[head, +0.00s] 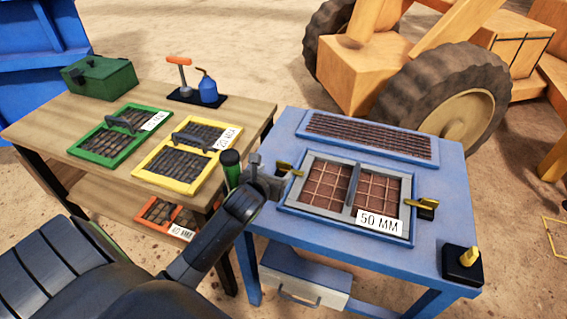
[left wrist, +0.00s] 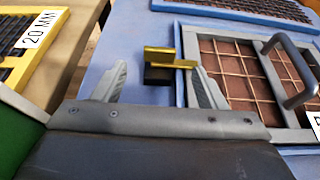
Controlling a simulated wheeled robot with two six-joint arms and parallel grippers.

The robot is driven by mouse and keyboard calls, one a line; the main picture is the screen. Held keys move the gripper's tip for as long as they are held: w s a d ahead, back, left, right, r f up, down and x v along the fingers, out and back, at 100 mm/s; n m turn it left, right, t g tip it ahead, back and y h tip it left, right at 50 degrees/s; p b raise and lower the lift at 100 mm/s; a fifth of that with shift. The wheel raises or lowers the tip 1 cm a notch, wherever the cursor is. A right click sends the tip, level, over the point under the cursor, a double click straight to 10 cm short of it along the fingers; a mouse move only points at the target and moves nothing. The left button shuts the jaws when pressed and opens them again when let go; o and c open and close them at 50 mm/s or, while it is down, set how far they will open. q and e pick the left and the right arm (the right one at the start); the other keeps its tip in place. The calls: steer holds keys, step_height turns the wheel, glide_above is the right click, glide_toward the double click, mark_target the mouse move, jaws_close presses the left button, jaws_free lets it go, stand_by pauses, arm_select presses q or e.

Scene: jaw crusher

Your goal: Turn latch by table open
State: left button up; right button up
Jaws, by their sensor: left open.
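A blue table (head: 450,165) holds a framed screen marked 50 MM (head: 330,188) with a grey handle. A yellow latch (head: 287,168) sits at the screen's left edge; a second yellow latch (head: 427,204) sits at its right edge. My left gripper (head: 268,176) is at the left latch. In the left wrist view, my gripper (left wrist: 158,78) is open, and this latch (left wrist: 160,60) stands just ahead between the two finger tips. Its yellow bar reaches right toward the frame, on a dark block. I cannot tell whether a finger touches it. My right gripper is not in view.
A wooden table (head: 60,120) at left holds green and yellow framed screens, a green toolbox (head: 98,77) and a blue bottle (head: 208,88). A yellow lever on a black base (head: 462,265) stands at the blue table's near right corner. A wheeled machine (head: 440,95) stands behind.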

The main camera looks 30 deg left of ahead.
mark_target(283, 164)
arm_select(q)
steer(key=x, duration=0.8)
steer(key=shift+w+a+f, duration=0.1)
steer(key=shift+w, duration=0.25)
steer(key=c, duration=1)
